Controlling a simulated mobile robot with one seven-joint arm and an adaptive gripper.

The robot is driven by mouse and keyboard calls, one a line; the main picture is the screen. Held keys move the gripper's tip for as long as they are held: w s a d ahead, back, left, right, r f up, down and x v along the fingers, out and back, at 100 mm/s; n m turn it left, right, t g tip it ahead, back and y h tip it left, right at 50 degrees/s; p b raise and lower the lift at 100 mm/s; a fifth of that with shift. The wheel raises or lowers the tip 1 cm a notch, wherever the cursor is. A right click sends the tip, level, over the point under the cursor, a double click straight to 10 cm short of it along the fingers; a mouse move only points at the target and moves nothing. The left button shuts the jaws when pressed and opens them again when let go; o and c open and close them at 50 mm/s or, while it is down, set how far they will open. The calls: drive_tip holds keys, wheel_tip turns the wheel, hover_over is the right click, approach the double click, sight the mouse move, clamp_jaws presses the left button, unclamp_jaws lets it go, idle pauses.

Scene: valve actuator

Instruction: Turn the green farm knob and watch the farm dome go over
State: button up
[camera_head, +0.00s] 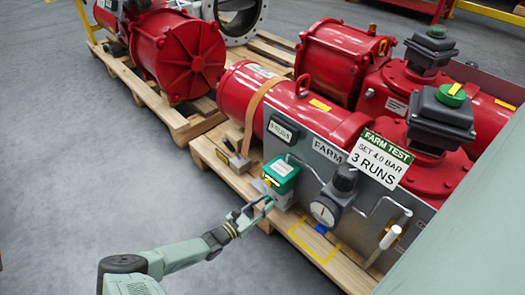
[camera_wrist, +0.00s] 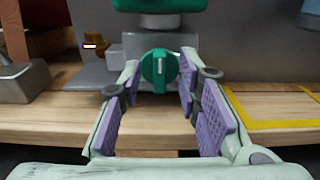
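The green farm knob (camera_wrist: 160,68), round with an upright white line, faces me in the wrist view, below a green block. In the head view the green valve box (camera_head: 281,174) stands at the pallet's edge beside the FARM panel; my gripper hides most of the knob there. My gripper (camera_head: 262,205) is open, its purple-padded fingers at the knob's left and right sides in the wrist view (camera_wrist: 159,82). I cannot tell whether they touch it. A dark dome box with a green-and-yellow top (camera_head: 453,95), likely the farm dome, sits on the red actuator at right.
A small brass-and-grey fitting (camera_wrist: 94,44) stands left of the knob. The grey floor (camera_head: 100,190) at left is clear.

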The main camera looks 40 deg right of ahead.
drive_tip(key=shift+d, duration=0.1)
drive_tip(key=shift+c, duration=0.6)
clamp_jaws()
